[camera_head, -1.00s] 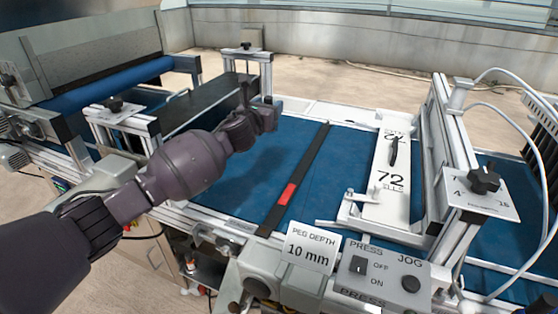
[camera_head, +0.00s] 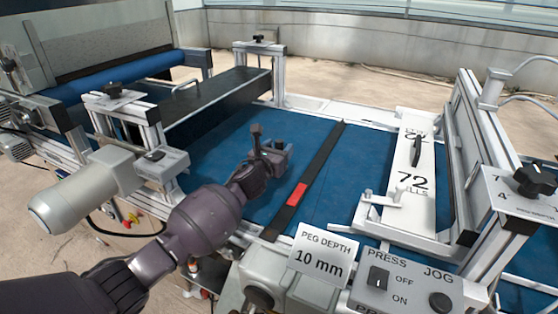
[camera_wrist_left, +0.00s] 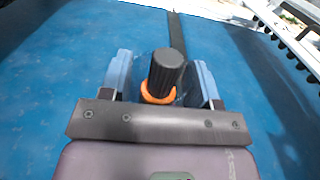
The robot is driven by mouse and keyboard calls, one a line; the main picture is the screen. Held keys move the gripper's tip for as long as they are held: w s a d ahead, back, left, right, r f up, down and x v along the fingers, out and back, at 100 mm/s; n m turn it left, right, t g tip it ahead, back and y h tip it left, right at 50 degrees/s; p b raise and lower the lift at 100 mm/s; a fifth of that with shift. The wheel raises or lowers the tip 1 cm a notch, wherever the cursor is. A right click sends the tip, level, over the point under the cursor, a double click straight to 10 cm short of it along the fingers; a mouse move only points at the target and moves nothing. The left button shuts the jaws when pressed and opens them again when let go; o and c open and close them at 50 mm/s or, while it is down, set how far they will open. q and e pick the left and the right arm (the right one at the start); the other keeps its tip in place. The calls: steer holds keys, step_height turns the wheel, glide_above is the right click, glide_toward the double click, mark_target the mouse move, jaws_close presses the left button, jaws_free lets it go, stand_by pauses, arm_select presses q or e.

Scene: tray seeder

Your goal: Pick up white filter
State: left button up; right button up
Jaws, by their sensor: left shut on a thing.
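My left gripper (camera_head: 278,150) is over the blue belt, left of the black strip with a red mark. It is shut on a dark ribbed knob-like piece (camera_wrist_left: 166,72) with an orange ring (camera_wrist_left: 157,95) at its base. The piece sits between the two light-blue fingers in the left wrist view. In the head view its dark top (camera_head: 256,133) sticks up beside the fingers. What lies below the ring is hidden. I cannot make out a white filter in either view. My right gripper is not in view.
The blue belt (camera_head: 228,150) is bare around the gripper. A black strip (camera_head: 318,165) crosses it. A white plate marked 72 (camera_head: 412,160) and a metal frame stand right. A black cover (camera_head: 215,100) is behind left, control boxes (camera_head: 405,282) in front.

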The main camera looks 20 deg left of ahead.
arm_select(q)
step_height(320, 180, down, 4)
steer(key=shift+r+b, duration=0.1)
steer(key=shift+b, duration=0.4)
steer(key=shift+r, duration=0.25)
steer(key=shift+f, duration=0.2)
steer(key=o, duration=1)
steer(key=shift+c, duration=0.2)
